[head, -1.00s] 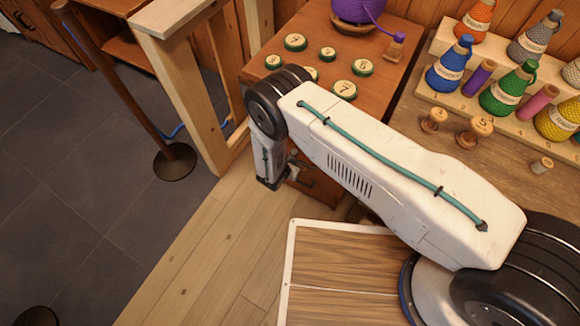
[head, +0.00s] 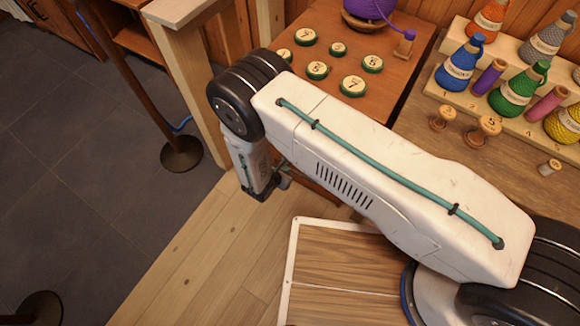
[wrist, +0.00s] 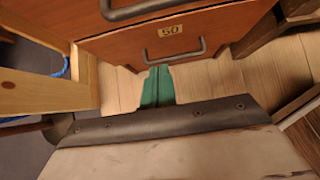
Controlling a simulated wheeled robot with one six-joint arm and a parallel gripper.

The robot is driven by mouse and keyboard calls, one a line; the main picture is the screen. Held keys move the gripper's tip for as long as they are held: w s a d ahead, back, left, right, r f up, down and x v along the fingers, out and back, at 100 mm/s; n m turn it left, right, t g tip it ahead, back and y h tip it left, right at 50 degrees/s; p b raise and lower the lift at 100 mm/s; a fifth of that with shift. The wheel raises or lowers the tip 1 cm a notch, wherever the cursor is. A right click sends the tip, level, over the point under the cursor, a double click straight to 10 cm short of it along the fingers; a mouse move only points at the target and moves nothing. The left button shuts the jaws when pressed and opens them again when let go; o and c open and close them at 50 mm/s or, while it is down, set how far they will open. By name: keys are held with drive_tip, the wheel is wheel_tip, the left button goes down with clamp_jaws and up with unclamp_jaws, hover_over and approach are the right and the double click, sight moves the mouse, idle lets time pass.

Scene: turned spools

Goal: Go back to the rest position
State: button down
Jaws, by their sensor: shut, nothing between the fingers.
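My gripper (wrist: 157,87) shows in the wrist view as two green fingers lying together, shut with nothing between them. They hang in front of a red-brown drawer front with a grey handle and a "50" plate (wrist: 171,31). Pale floor planks lie below them. In the head view my white arm reaches left from the lower right, bends at a black joint and hangs down beside the drawer table. The fingers are mostly hidden there behind the hanging link.
A drawer table (head: 385,98) carries several green-rimmed numbered discs and a bowl of purple yarn. To its right, a rack (head: 470,98) holds coloured yarn cones and spools. A post with a round base (head: 181,154) stands left of a wooden frame (head: 188,60).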

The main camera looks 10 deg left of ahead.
drive_tip(key=shift+v, duration=0.8)
drive_tip(key=s+d+r+m+g+h, duration=0.1)
drive_tip(key=d+r+m+g+h, duration=0.15)
drive_tip(key=d+r+m, duration=0.75)
drive_tip(key=d+r+m+g+h, duration=0.1)
drive_tip(key=d+r+m+g, duration=0.2)
drive_tip(key=r, duration=1.3)
drive_tip(key=s+d+r+m+g+h, duration=0.1)
drive_tip(key=d+r+m+g+h, duration=0.15)
drive_tip(key=d+r+m, duration=0.7)
drive_tip(key=s+d+r+m+y, duration=0.3)
drive_tip(key=s+d+r, duration=0.1)
drive_tip(key=r, duration=0.5)
drive_tip(key=s+d+r+m+y, duration=0.3)
drive_tip(key=s+d+r, duration=0.2)
drive_tip(key=s+r, duration=0.2)
drive_tip(key=s+d+r+m+t+y, duration=0.1)
drive_tip(key=s+d+r+m+y, duration=0.2)
drive_tip(key=r, duration=0.9)
drive_tip(key=s+d, duration=0.1)
drive_tip(key=s, duration=0.2)
drive_tip(key=shift+d+y, duration=0.3)
drive_tip(key=shift+d, duration=0.05)
